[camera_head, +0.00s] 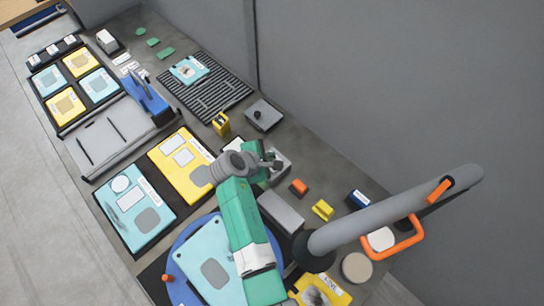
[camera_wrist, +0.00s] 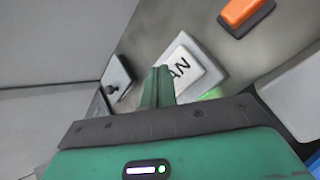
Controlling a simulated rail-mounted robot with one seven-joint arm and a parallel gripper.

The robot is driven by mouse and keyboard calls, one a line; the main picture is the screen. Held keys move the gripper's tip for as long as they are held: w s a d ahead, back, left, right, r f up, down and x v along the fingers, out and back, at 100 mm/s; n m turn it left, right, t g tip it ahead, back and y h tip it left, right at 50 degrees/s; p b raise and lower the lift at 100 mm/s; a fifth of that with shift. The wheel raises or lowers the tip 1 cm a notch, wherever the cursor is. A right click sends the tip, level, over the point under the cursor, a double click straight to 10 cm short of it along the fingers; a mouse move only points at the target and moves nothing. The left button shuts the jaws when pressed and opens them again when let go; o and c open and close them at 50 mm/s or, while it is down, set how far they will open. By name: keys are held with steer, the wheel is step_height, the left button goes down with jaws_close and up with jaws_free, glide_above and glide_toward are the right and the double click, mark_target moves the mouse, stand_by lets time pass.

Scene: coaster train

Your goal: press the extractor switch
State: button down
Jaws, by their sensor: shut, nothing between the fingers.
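The extractor switch shows in the wrist view as a white plate (camera_wrist: 186,66) with the letters "AN" visible on a grey base, with a green glow at its lower edge. In the head view its grey base (camera_head: 284,160) is mostly hidden behind my gripper (camera_head: 268,163). In the wrist view my gripper (camera_wrist: 160,72) is shut and empty. Its fingertips overlap the left part of the plate and hide the start of the lettering. I cannot tell whether they touch it.
A grey box with a black knob (camera_head: 264,114) stands beyond the switch. An orange block (camera_head: 299,187) and a yellow block (camera_head: 322,210) lie to its right. A black grill (camera_head: 205,95) and several yellow and teal panels fill the bench's left. A grey wall runs behind.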

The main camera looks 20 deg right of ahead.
step_height(320, 180, up, 6)
steer(key=p, duration=0.6)
stand_by(0.4)
